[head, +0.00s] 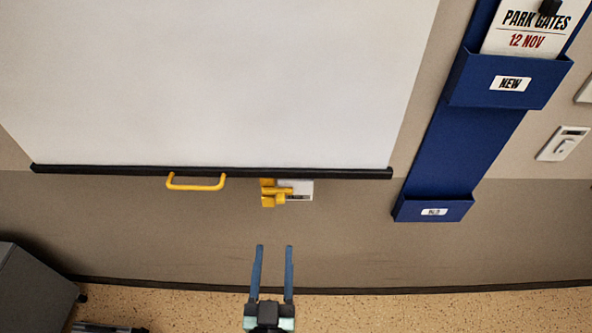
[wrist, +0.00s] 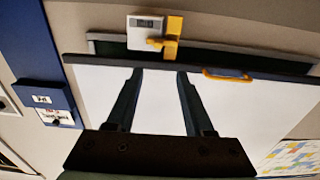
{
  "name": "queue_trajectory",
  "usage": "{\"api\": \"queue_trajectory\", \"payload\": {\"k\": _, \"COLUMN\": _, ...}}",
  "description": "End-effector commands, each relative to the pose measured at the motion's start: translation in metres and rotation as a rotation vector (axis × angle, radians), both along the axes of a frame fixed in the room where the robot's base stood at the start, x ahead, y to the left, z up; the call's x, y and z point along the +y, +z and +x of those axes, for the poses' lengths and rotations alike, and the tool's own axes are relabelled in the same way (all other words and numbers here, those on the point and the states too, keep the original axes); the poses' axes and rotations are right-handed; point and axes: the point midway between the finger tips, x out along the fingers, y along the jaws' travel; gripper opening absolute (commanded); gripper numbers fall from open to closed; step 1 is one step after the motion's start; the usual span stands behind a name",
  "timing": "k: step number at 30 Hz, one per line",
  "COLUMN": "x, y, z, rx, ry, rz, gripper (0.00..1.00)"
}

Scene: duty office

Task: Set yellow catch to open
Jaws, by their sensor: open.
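The yellow catch (head: 272,192) is on the wall just under the black bottom bar of a white screen, with a small white plate (head: 298,190) at its right. In the wrist view the catch (wrist: 173,38) shows at the top, beside the white plate (wrist: 145,27) with a grey marking. The marking is too small to read. My gripper (head: 272,247) is open and empty, below the catch and apart from it in the head view. In the wrist view my gripper (wrist: 160,72) has its two fingers spread in front of the white screen, pointing toward the catch.
The white screen (head: 220,80) has a black bottom bar (head: 120,170) and a yellow handle (head: 196,186) left of the catch. A blue wall rack (head: 455,140) hangs at the right. A grey cabinet (head: 32,290) stands at lower left. The wall below the catch is clear.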

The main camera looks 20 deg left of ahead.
Motion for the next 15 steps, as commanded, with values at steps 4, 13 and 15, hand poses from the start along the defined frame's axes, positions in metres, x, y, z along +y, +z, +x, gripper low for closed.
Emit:
{"api": "queue_trajectory", "payload": {"k": 4, "x": -0.002, "y": 0.001, "z": -0.015, "rx": 0.028, "ry": 0.002, "rz": -0.009, "gripper": 0.53}}
{"api": "queue_trajectory", "payload": {"k": 13, "x": 0.004, "y": 0.000, "z": 0.006, "rx": 0.027, "ry": 0.002, "rz": -0.011, "gripper": 0.53}}
{"api": "queue_trajectory", "payload": {"k": 15, "x": 0.008, "y": 0.000, "z": 0.018, "rx": 0.027, "ry": 0.002, "rz": -0.011, "gripper": 0.53}}
